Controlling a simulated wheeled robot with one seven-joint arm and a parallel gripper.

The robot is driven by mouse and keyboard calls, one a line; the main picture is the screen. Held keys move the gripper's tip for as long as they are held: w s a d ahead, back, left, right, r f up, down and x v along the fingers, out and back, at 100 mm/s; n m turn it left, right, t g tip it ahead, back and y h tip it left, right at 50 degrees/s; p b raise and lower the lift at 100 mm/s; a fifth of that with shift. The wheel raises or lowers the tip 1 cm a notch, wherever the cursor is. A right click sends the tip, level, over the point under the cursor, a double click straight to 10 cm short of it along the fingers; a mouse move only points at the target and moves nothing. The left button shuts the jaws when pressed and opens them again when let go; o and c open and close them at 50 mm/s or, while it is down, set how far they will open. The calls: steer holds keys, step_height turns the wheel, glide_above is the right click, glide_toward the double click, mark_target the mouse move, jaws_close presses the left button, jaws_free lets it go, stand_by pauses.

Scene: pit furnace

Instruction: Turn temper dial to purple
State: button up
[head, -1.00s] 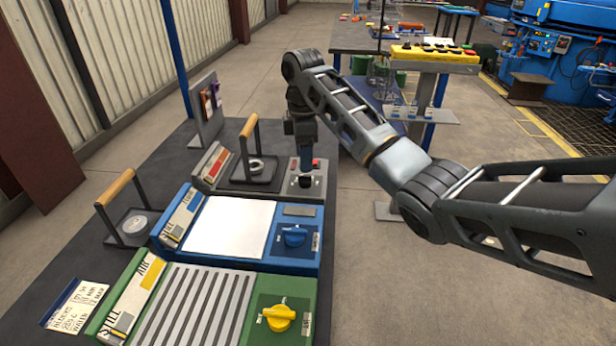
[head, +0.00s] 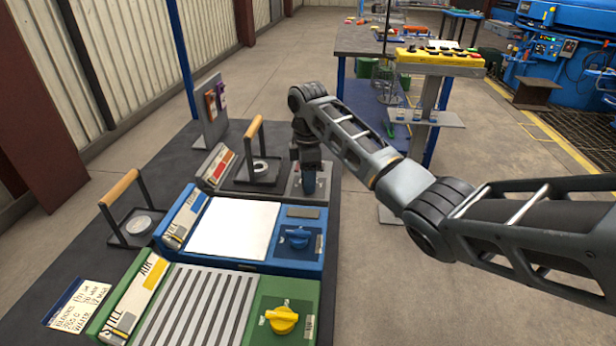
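My gripper (head: 309,184) points down at the right end of the grey unit at the back of the bench, over its small control panel (head: 294,188). The fingers are small and dark against the panel, and I cannot tell whether they are open or shut. Any dial there is hidden behind the gripper, so its setting cannot be read. No label naming a temper dial is legible. A blue dial (head: 298,238) is on the blue unit (head: 262,266), and a yellow dial (head: 283,320) is on the green unit (head: 247,335). Both are apart from my gripper.
Two wooden-handled holders (head: 123,190) (head: 254,130) stand upright on the dark bench (head: 160,165). A stand (head: 211,105) holding brown and purple pieces is at the back. A yellow control box (head: 440,60) on a post stands right of the bench.

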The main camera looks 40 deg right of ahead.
steer(key=c, duration=0.7)
steer(key=shift+o, duration=0.2)
steer(key=shift+r+p, duration=0.1)
steer(key=shift+p, duration=0.2)
steer(key=shift+r+m+p, duration=0.1)
steer(key=shift+m+p, duration=0.8)
steer(key=shift+p, duration=0.1)
steer(key=m+p, duration=0.2)
steer(key=shift+m+p, duration=0.3)
steer(key=shift+p, duration=0.05)
steer(key=m+p, duration=0.4)
steer(key=m, duration=0.2)
steer(key=m+p, duration=0.2)
steer(key=m, duration=0.4)
steer(key=shift+d+m, duration=0.1)
steer(key=shift+m, duration=0.3)
steer(key=m+p, duration=0.1)
steer(key=m, duration=0.5)
steer(key=shift+d+m, duration=0.1)
steer(key=shift+m, duration=0.3)
